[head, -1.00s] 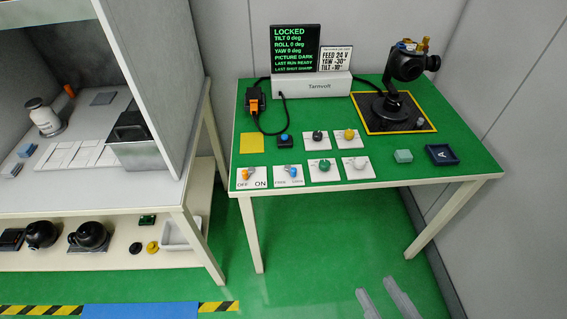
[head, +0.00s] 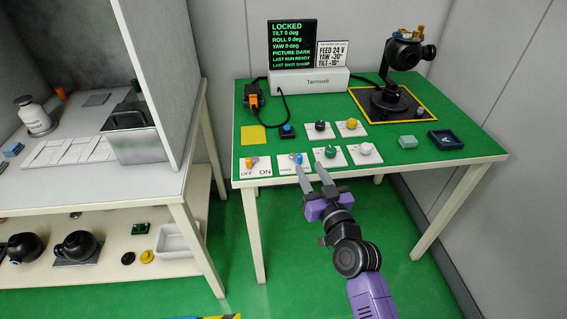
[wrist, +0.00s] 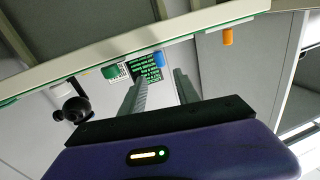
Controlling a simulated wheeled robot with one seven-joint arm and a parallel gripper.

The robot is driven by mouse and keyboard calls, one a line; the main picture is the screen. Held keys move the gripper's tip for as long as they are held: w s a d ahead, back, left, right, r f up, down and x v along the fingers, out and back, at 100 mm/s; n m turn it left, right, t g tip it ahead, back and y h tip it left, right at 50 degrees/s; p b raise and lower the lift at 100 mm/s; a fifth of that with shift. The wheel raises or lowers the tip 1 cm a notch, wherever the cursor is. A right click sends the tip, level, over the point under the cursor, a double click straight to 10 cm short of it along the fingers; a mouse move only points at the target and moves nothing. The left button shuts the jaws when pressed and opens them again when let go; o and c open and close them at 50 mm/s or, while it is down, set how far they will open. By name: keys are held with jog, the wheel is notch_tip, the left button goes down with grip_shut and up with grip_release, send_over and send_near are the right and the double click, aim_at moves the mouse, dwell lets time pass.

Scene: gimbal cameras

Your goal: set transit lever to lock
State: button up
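The transit lever (head: 297,158) is a small blue-tipped lever on a white plate (head: 284,168) at the table's front edge. The plate's left label reads FREE; my gripper partly covers its right side. I cannot tell which end the lever leans to. My gripper (head: 308,167) is open, with its fingers reaching over the front edge close to the lever. In the wrist view the blue tip (wrist: 158,58) shows beyond and between the open fingertips (wrist: 160,78). No contact is visible. The black display (head: 292,45) reads LOCKED.
An orange OFF/ON lever (head: 251,162) stands left of the transit lever, a green knob (head: 331,152) right of it. A blue button (head: 287,130) and black and yellow knobs stand behind. The gimbal camera (head: 402,55) stands at the back right.

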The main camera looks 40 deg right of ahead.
aim_at(301, 158)
jog(key=shift+w+f+n, duration=0.15)
jog(key=shift+n, duration=0.15)
jog(key=p+x, duration=0.2)
jog(key=x, duration=0.3)
jog(key=shift+w+p, duration=0.3)
jog(key=shift+p, duration=0.05)
jog(key=shift+p+x, duration=0.4)
jog(key=shift+x, duration=0.5)
jog(key=shift+f, duration=0.1)
grip_shut()
